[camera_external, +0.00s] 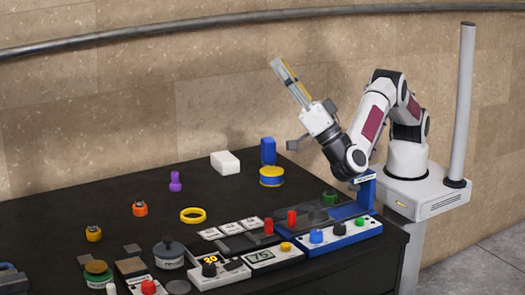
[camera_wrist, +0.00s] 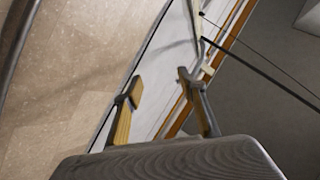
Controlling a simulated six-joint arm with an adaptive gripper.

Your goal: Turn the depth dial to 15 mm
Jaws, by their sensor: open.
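My gripper (camera_external: 283,67) is raised high above the table and points up and left, away from the panels. In the wrist view its two fingers (camera_wrist: 160,82) stand apart with nothing between them. A black dial (camera_external: 209,269) sits on a white panel at the front of the table, beside a yellow lit display (camera_external: 210,260) that seems to read 20 or 30. A grey display (camera_external: 262,255) reading about 75 stands to its right with a yellow knob (camera_external: 285,246). I cannot tell from labels which dial is the depth one. The wrist view shows no dial.
A white block (camera_external: 225,162), yellow ring (camera_external: 193,215) and small stamps lie behind the panels. The table's middle is mostly clear.

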